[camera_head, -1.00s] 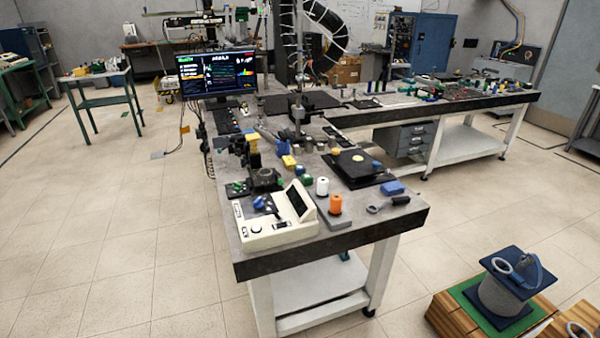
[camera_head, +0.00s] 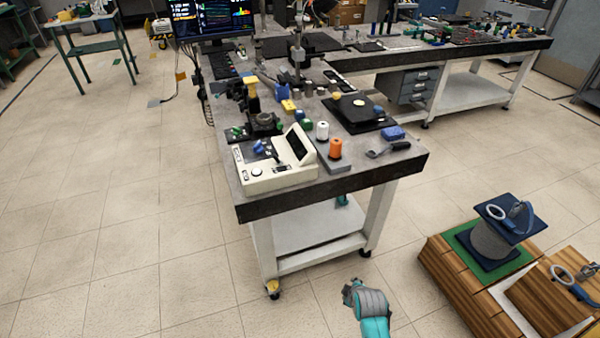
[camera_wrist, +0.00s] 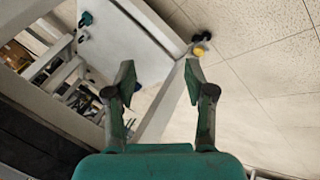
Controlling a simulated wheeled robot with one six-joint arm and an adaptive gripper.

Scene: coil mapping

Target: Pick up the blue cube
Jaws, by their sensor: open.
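A blue block (camera_head: 393,132) lies on the near bench's top by its right edge, beside a wrench-like tool. Another blue block (camera_head: 283,91) stands farther back on the same bench, near a yellow one; I cannot tell which is the cube meant. My gripper (camera_wrist: 159,80) is open and empty in the wrist view, its two fingers apart. In the head view my teal arm end shows low on the picture, in front of the bench and below its top. No blue cube can be made out in the wrist view.
The bench (camera_head: 330,190) carries a cream instrument (camera_head: 275,170), white and orange spools (camera_head: 335,148) and a black plate (camera_head: 357,115). Wooden crates (camera_head: 455,278) with a grey spool stand at lower right. A white bench leg crosses the wrist view.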

